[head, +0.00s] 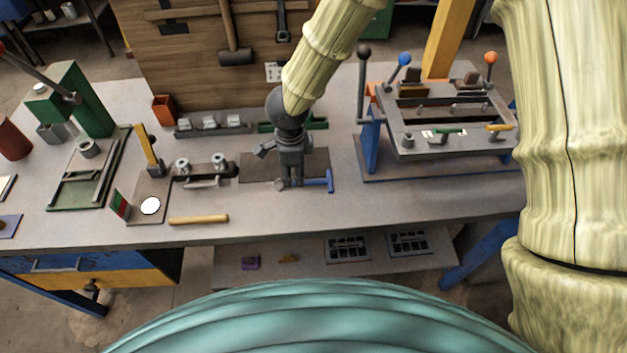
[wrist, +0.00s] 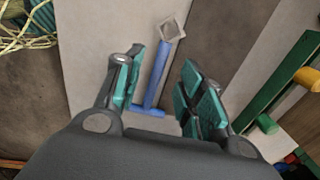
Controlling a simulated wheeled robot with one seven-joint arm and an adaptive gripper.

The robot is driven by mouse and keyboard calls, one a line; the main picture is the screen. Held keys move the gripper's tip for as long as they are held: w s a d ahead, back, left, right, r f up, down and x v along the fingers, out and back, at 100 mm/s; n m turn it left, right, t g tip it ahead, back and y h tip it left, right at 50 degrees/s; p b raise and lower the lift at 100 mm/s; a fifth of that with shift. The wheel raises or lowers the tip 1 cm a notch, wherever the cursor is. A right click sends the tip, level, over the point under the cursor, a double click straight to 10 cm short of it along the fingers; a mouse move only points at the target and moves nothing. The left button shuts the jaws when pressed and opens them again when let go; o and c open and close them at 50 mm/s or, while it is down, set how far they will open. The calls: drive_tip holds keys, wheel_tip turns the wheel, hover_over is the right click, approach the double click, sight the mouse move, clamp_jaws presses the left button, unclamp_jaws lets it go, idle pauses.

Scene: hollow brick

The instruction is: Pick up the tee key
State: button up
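The tee key (head: 329,181) lies near the front of the workbench, blue with a crossbar at its right end and a grey square head at its left end. In the wrist view the tee key (wrist: 158,75) shows between my finger pads, its head beyond the fingertips. My gripper (head: 292,186) points down over its shaft and hides part of it. In the wrist view my gripper (wrist: 162,85) is open, with a gap on both sides of the shaft. I cannot tell how far above the key the fingertips are.
A wooden handle (head: 199,220) lies to the left at the front edge. A dark rail with grey parts (head: 205,169) stands left of my gripper. A blue-legged fixture (head: 440,148) with ball-topped levers stands on the right. A green tray (head: 318,123) lies behind.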

sight(294, 179)
drive_tip(key=shift+w+f+p, duration=0.2)
drive_tip(key=shift+f+p, duration=0.3)
drive_tip(key=shift+f, duration=1.55)
clamp_jaws()
